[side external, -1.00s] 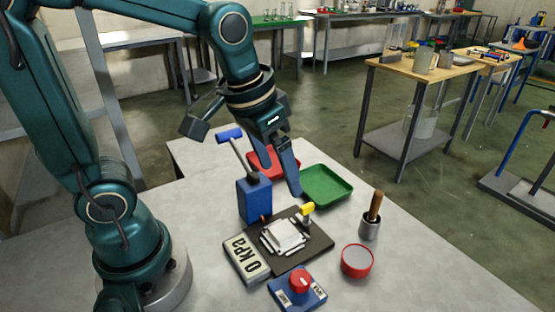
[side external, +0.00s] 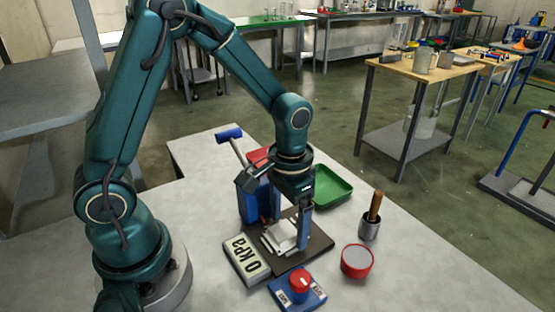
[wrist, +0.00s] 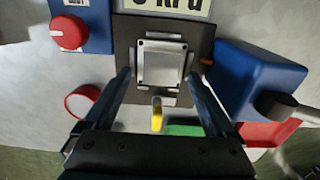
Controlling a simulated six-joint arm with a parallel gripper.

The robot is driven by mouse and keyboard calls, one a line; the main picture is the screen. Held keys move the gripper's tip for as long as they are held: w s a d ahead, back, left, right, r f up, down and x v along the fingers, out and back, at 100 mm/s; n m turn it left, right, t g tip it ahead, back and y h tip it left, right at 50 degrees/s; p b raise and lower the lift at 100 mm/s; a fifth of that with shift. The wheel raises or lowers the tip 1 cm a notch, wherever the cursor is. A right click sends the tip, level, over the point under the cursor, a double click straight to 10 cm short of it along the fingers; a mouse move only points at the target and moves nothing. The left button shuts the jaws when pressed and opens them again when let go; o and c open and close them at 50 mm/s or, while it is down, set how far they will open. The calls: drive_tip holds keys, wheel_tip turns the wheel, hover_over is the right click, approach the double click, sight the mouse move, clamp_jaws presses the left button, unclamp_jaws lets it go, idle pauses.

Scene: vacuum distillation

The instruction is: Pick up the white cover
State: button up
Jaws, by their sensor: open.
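The white cover (side external: 281,236) is a pale square block on a dark base plate (side external: 312,250) on the table. In the wrist view the cover (wrist: 161,66) lies ahead of the fingertips, between their lines. My gripper (side external: 285,226) points down over the plate, its near finger beside the cover's right side. In the wrist view my gripper (wrist: 160,78) is open, one finger on each side of the cover, with nothing held. I cannot tell whether the fingertips have reached the cover's height.
A gauge reading 0 kPa (side external: 246,260) and a blue box with a red knob (side external: 299,286) stand in front. A blue pump (side external: 250,200) is close to my gripper.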

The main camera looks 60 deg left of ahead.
drive_tip(key=shift+f, duration=0.1)
clamp_jaws()
